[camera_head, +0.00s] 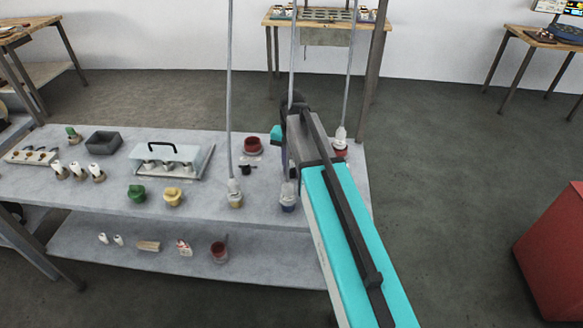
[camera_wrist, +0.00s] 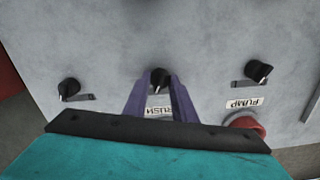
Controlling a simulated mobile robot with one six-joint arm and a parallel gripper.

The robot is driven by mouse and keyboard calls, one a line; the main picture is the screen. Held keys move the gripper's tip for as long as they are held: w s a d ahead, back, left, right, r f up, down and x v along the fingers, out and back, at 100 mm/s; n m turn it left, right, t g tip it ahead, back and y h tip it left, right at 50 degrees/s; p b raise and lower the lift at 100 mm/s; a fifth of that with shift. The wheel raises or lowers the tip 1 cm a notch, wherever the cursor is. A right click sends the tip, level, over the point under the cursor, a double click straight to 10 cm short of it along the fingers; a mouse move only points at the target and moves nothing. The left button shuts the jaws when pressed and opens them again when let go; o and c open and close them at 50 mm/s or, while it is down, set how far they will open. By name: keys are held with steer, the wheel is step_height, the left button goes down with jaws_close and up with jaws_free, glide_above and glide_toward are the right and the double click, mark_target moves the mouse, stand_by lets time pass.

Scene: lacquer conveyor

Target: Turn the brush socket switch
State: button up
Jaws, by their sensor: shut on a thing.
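The brush socket switch (camera_wrist: 160,75) is a small black knob on a pale grey panel (camera_wrist: 205,40) in the wrist view. A white label (camera_wrist: 158,111), upside down and partly covered by a finger, reads about "RUSH" below it. My gripper (camera_wrist: 160,84) has its two purple fingers on either side of the knob and is shut on it. In the head view my teal and black arm hides the fingertips, and I cannot make out the switch there.
In the wrist view another black knob (camera_wrist: 258,71) sits at right above a "PUMP" label (camera_wrist: 244,103) and a red button (camera_wrist: 245,124). A third knob (camera_wrist: 69,88) is at left. In the head view a grey table (camera_head: 110,200) holds pots and several hanging-rod sockets. A red box (camera_head: 555,250) stands right.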

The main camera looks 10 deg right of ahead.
steer(key=shift+n, duration=0.3)
steer(key=n+p, duration=0.1)
steer(key=n, duration=0.4)
steer(key=n+p, duration=0.1)
steer(key=n, duration=0.5)
stand_by(0.5)
steer(key=o, duration=1)
steer(key=shift+o, duration=0.2)
steer(key=shift+r, duration=0.1)
